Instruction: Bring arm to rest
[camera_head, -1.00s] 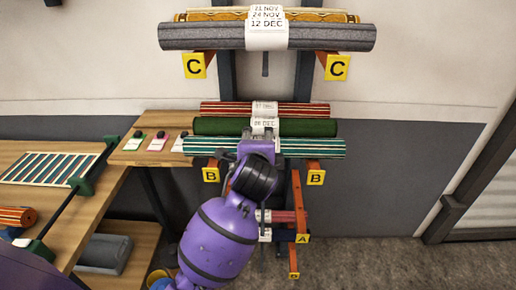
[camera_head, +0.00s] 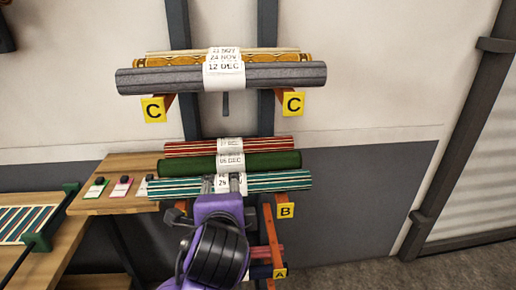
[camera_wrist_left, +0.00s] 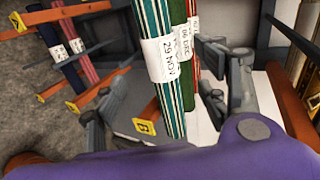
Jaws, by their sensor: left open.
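In the left wrist view the striped roll (camera_wrist_left: 172,112), tagged 29 NOV, passes across the space between the spread fingers (camera_wrist_left: 148,100). I cannot tell whether a finger touches it. A green roll (camera_head: 270,161) and a red striped roll (camera_head: 285,144) lie behind it on the same level. My right gripper is out of view.
A grey roll (camera_head: 150,81) with patterned rolls behind it lies above on level C. Orange bracket arms with yellow B (camera_head: 285,210) and A (camera_head: 280,273) labels stick out near my left arm. A wooden table (camera_head: 110,205) stands at the left. The floor at the lower right is clear.

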